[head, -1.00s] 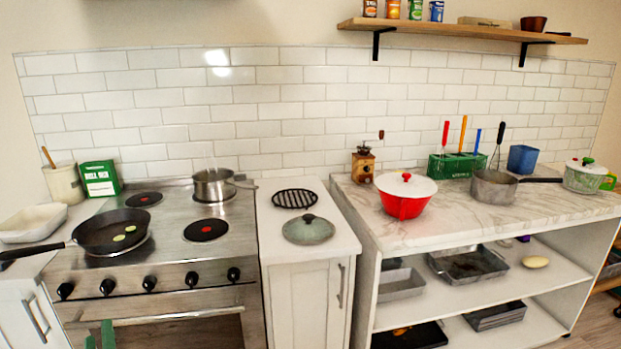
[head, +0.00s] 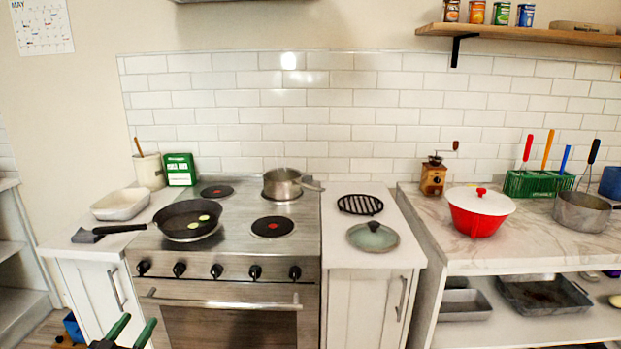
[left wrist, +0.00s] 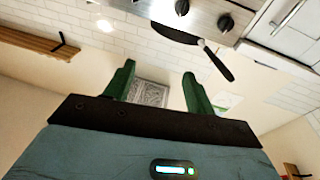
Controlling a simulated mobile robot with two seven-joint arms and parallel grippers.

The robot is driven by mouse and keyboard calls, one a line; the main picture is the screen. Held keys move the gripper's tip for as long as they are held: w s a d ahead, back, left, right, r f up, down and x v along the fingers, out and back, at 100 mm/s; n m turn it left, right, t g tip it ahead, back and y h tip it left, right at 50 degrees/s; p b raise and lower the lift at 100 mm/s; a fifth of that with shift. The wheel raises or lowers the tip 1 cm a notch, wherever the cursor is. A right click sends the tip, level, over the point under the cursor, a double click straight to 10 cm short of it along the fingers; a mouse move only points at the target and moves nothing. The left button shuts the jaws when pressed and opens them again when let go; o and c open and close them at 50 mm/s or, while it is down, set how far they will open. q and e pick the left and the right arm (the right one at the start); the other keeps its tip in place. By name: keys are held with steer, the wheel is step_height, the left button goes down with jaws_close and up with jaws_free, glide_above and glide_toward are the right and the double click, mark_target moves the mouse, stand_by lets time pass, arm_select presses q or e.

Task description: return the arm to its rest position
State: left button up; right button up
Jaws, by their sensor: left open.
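My left gripper (head: 132,328) shows at the bottom left of the head view, in front of the left cabinet and the oven. Its two green fingers are apart with nothing between them. In the left wrist view the same gripper (left wrist: 157,82) is open and empty, with the room tilted behind it. It is clear of the stove and touches nothing that I can see. My right gripper is out of view.
The stove (head: 240,272) carries a black frying pan (head: 180,222) with its handle over the left counter, and a steel saucepan (head: 283,187). The oven handle (head: 220,304) sticks out near my left gripper. A marble-topped shelf unit (head: 470,258) stands right.

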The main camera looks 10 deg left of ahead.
arm_select(q)
steer(key=s+d+f+m+g+h, duration=0.2)
steer(key=s+d+f+m+g, duration=0.15)
steer(key=s+d+f, duration=0.4)
steer(key=s+d+f+m+g+h, duration=0.2)
steer(key=s+d+f+g, duration=0.25)
steer(key=s+f, duration=0.5)
steer(key=s+d+f+m+g, duration=0.2)
steer(key=s+d+f+g, duration=0.15)
steer(key=s, duration=0.55)
steer(key=s+d+f+m+g, duration=0.1)
steer(key=s+d+f+g, duration=0.3)
steer(key=s, duration=0.6)
steer(key=d+r+n+t, duration=0.1)
steer(key=d+n+t, duration=0.3)
steer(key=d, duration=0.8)
steer(key=w+r+n+p, duration=0.1)
steer(key=w+r+p, duration=0.2)
steer(key=r+p, duration=0.1)
steer(key=shift+r, duration=0.6)
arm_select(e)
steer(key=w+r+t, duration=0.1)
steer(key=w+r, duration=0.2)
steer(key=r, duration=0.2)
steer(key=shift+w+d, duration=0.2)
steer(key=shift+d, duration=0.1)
